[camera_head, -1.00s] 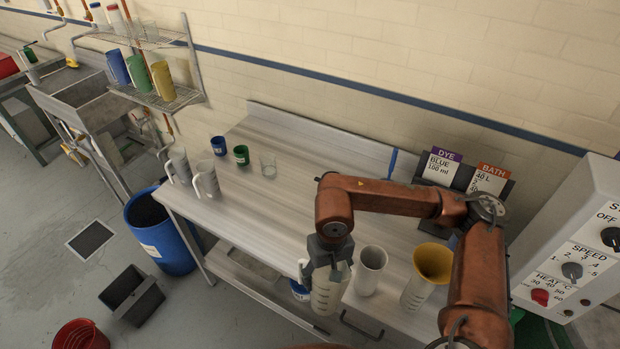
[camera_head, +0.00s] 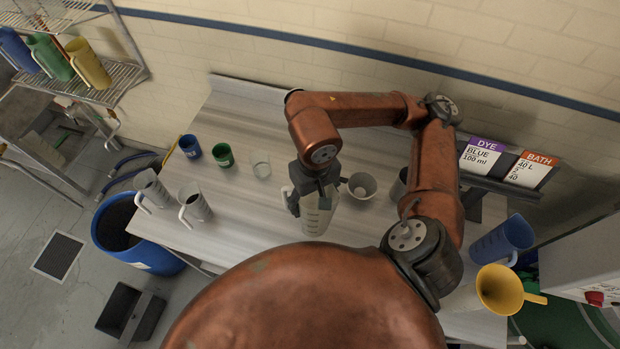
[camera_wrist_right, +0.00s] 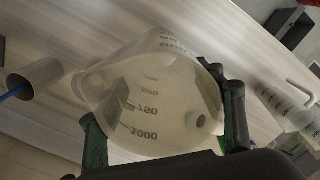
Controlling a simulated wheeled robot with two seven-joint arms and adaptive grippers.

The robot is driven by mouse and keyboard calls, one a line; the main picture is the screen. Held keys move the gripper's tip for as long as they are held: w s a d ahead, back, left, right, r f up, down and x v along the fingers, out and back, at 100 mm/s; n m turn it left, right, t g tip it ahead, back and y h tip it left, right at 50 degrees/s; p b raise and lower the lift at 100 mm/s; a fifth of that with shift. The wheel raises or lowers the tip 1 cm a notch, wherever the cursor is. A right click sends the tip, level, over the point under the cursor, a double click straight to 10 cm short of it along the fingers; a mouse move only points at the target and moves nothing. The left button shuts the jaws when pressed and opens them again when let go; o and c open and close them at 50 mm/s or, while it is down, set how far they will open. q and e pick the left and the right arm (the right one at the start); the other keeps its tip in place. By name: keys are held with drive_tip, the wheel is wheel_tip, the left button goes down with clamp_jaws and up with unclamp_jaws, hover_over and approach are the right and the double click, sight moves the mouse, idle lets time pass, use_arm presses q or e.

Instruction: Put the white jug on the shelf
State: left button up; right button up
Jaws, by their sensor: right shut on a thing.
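My right gripper (camera_head: 312,192) is shut on a whitish, translucent measuring jug (camera_head: 316,222), roughly upright over the worktable. In the right wrist view the jug (camera_wrist_right: 150,110) sits between the fingers and shows printed marks, including 750 and 1000. I cannot tell whether its base touches the table. The wire shelf (camera_head: 124,80) hangs on the wall at upper left. A blue jug (camera_head: 20,52), a green jug (camera_head: 50,58) and a yellow jug (camera_head: 88,64) stand on its lower level. My left gripper is out of view.
Two pale handled jugs (camera_head: 194,204) (camera_head: 152,188), a blue cup (camera_head: 190,146), a green cup (camera_head: 222,154) and a clear beaker (camera_head: 262,166) stand left on the worktable (camera_head: 250,215). A pale cup (camera_head: 362,187) stands right of the held jug. A blue bin (camera_head: 125,245) is at lower left.

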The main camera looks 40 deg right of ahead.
drive_tip(key=w+d+f+p, duration=0.4)
drive_tip(key=w+d+f, duration=0.1)
drive_tip(key=w+f, duration=0.5)
wheel_tip(320, 180, down, 2)
drive_tip(key=shift+f, duration=0.2)
drive_tip(key=o, duration=1.5)
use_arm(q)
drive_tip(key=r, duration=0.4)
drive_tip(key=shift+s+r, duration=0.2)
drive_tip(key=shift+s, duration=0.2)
use_arm(e)
drive_tip(key=shift+o, duration=0.2)
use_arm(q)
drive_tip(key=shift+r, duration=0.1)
use_arm(e)
drive_tip(key=shift+r, duration=0.15)
